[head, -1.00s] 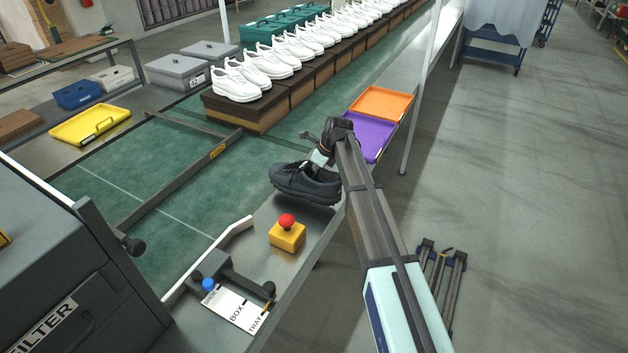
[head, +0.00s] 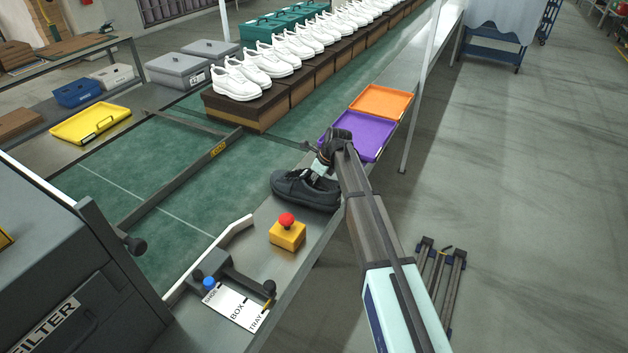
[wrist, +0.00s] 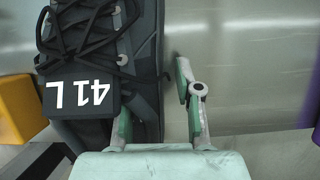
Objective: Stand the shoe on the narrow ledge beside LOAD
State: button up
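The black lace-up shoe (head: 296,190) stands sole down on the grey metal ledge (head: 262,225) along the belt's right side. In the wrist view, the shoe (wrist: 148,60) fills the left part, with laces and a dark tag (wrist: 82,97) marked 41 L. My gripper (head: 322,180) is low over the shoe's right end. In the wrist view, my gripper (wrist: 158,112) is open: one finger is over the shoe's opening, the other outside its side wall with a gap.
A yellow box with a red button (head: 287,236) stands on the ledge just in front of the shoe. A purple tray (head: 368,135) and an orange tray (head: 382,102) lie behind. White shoes (head: 268,62) line brown boxes (head: 245,112) at the back.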

jog(key=b+v, duration=0.1)
jog(key=v, duration=1.1)
jog(key=shift+r+b, duration=0.15)
jog(key=shift+b, duration=0.2)
